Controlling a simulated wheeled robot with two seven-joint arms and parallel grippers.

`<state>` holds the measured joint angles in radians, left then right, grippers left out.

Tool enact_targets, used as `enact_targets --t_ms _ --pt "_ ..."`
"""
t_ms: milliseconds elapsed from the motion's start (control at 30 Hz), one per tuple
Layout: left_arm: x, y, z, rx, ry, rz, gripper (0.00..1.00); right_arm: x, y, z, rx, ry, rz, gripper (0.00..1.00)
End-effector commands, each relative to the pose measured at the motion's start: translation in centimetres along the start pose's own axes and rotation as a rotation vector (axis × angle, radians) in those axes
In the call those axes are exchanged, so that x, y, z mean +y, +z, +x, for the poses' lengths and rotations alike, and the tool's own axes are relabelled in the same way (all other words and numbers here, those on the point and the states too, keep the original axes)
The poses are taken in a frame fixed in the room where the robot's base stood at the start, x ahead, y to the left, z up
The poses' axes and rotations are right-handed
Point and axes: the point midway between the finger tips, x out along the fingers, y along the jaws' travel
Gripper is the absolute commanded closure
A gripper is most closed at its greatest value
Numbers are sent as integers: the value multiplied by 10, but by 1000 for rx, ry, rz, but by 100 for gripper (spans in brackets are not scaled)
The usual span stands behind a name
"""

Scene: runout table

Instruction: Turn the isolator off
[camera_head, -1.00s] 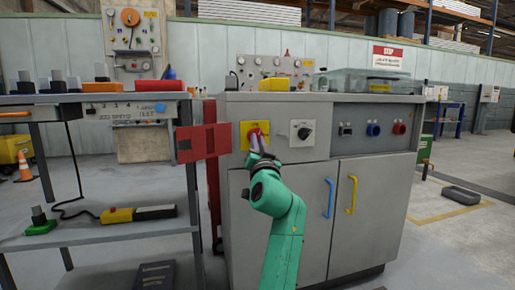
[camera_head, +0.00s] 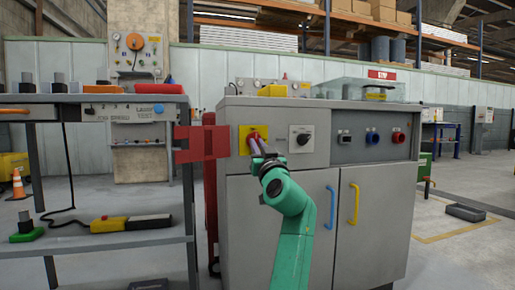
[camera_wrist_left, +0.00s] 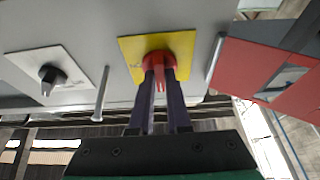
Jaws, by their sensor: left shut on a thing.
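The isolator is a red rotary knob (camera_head: 254,134) on a yellow square plate (camera_head: 243,139) at the upper left of the grey cabinet's front. My left gripper (camera_head: 257,146) reaches up to it from below and is shut on the knob. In the left wrist view, the two dark fingers (camera_wrist_left: 159,80) sit on either side of the red knob's grip (camera_wrist_left: 158,62), in front of the yellow plate (camera_wrist_left: 130,48). The fingers hide part of the knob, and I cannot read its setting. My right gripper is not in view.
A black selector on a white plate (camera_head: 302,138) sits right of the isolator. A red hinged panel (camera_head: 202,144) stands out at the cabinet's left edge. Blue (camera_head: 330,207) and yellow (camera_head: 352,205) door handles are below. A workbench (camera_head: 100,240) stands at left.

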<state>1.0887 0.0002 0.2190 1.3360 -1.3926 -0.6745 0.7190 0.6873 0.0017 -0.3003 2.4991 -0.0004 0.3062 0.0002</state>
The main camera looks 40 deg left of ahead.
Motion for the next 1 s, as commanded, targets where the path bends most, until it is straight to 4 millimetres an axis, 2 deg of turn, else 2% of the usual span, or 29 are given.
enact_targets --t_ms 167,200,267,667,833,1000 --pt "0 1 0 -3 0 1 100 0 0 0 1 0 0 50" --pt "0 1 0 -3 1 1 77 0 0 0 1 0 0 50" --pt "0 1 0 -3 1 1 55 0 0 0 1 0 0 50" --pt "1 -1 -5 0 2 1 55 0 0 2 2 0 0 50" --pt "1 -1 -32 -2 4 0 55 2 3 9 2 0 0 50" --pt "1 -1 -81 -3 4 2 55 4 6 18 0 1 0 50"
